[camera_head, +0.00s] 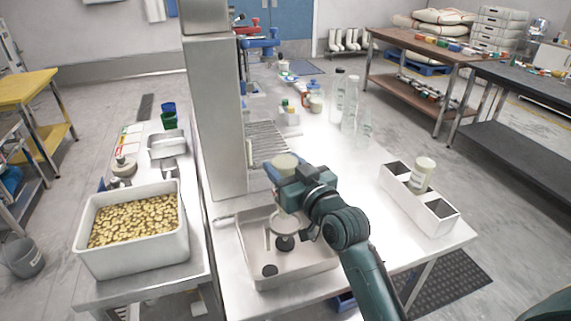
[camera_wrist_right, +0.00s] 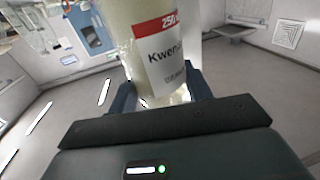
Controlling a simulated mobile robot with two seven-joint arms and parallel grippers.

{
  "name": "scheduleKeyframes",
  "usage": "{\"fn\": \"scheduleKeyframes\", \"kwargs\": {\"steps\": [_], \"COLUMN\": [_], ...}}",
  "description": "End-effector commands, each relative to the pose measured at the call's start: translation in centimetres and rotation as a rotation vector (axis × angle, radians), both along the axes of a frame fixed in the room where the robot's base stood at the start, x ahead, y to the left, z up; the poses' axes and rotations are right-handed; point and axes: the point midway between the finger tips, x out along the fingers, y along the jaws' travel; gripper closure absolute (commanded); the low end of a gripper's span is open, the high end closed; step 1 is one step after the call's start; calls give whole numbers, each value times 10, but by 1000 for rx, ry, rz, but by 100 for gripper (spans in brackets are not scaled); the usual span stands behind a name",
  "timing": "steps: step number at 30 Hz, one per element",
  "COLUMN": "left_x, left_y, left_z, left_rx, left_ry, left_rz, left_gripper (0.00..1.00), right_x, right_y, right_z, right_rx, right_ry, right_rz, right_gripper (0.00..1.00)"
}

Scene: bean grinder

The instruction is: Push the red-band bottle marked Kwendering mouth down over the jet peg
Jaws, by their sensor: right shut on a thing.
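The bottle with a red band and the partly visible word "Kwen" (camera_wrist_right: 158,50) is cream coloured. It sits between the fingers of my right gripper (camera_wrist_right: 160,92), which is shut on it. In the head view the same gripper (camera_head: 288,185) holds the bottle (camera_head: 286,162) above the steel tray (camera_head: 310,273). A pale post on a dark round base (camera_head: 284,243) stands in the tray below. I cannot tell whether this is the jet peg, or whether the bottle touches it. The bottle's mouth is hidden from me. My left gripper is not in view.
A white divided carrier (camera_head: 438,217) on the right holds another cream bottle (camera_head: 424,172). A bin of beans (camera_head: 142,253) stands at the left. A steel column (camera_head: 213,110) rises behind the tray. Clear bottles (camera_head: 350,100) stand further back. Bare table lies between tray and carrier.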

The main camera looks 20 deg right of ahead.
Motion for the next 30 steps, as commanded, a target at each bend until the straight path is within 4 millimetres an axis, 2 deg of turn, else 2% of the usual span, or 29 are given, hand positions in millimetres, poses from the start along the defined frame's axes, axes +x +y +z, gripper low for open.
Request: {"fn": "scheduleKeyframes", "kwargs": {"steps": [30], "left_x": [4], "left_y": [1], "left_z": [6], "left_rx": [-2], "left_ry": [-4], "left_rz": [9], "left_gripper": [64], "right_x": [0], "right_y": [0], "right_z": [1], "right_rx": [-1], "right_ry": [-1], "right_rz": [0], "right_gripper": [72]}}
